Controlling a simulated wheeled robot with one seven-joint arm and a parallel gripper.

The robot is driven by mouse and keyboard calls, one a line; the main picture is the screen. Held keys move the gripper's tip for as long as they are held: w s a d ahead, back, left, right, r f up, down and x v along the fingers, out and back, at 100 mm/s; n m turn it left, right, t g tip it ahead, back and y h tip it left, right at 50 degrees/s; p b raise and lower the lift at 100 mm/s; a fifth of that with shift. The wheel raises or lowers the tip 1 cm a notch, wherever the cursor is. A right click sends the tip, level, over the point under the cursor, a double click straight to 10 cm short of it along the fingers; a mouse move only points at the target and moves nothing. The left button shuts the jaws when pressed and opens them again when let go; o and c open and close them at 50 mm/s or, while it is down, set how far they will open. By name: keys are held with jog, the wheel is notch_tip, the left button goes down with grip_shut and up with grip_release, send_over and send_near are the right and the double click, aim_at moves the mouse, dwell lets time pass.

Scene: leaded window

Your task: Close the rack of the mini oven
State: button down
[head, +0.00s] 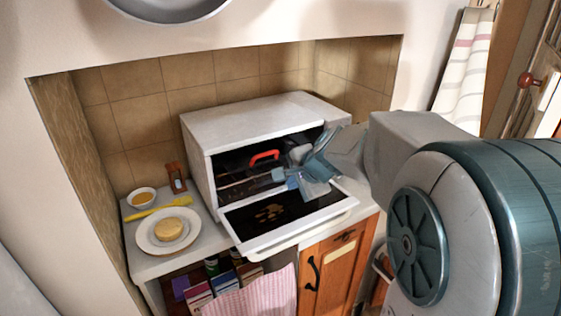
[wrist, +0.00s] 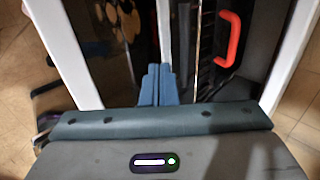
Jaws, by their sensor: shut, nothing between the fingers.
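The white mini oven (head: 255,122) stands on the counter with its door (head: 292,214) folded down open. Its dark rack (head: 243,186) shows in the opening, and its bars also appear right of my fingers in the wrist view (wrist: 198,48). How far the rack sticks out is hard to tell. My gripper (head: 282,177) is at the oven's mouth, above the open door. In the wrist view its blue fingers (wrist: 157,84) are together and hold nothing. I cannot tell whether they touch the rack. My gripper and arm hide the oven's right side.
A red handle (head: 264,156) shows inside the oven. A plate (head: 168,231) with a round yellow item, a yellow utensil (head: 160,207) and a small bowl (head: 142,197) stand left of the oven. Tiled walls enclose the alcove. A striped cloth (head: 258,297) hangs below the counter.

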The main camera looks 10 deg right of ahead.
jog(key=shift+w+a+f+p, duration=0.25)
jog(key=shift+w+a+f, duration=0.1)
jog(key=shift+w, duration=0.45)
jog(key=shift+w+a+f+p, duration=0.2)
jog(key=shift+w+f, duration=0.15)
jog(key=shift+w, duration=0.5)
jog(key=shift+w+a+f+p, duration=0.25)
jog(key=shift+w+a+f, duration=0.1)
jog(key=shift+w, duration=0.45)
jog(key=shift+d, duration=0.1)
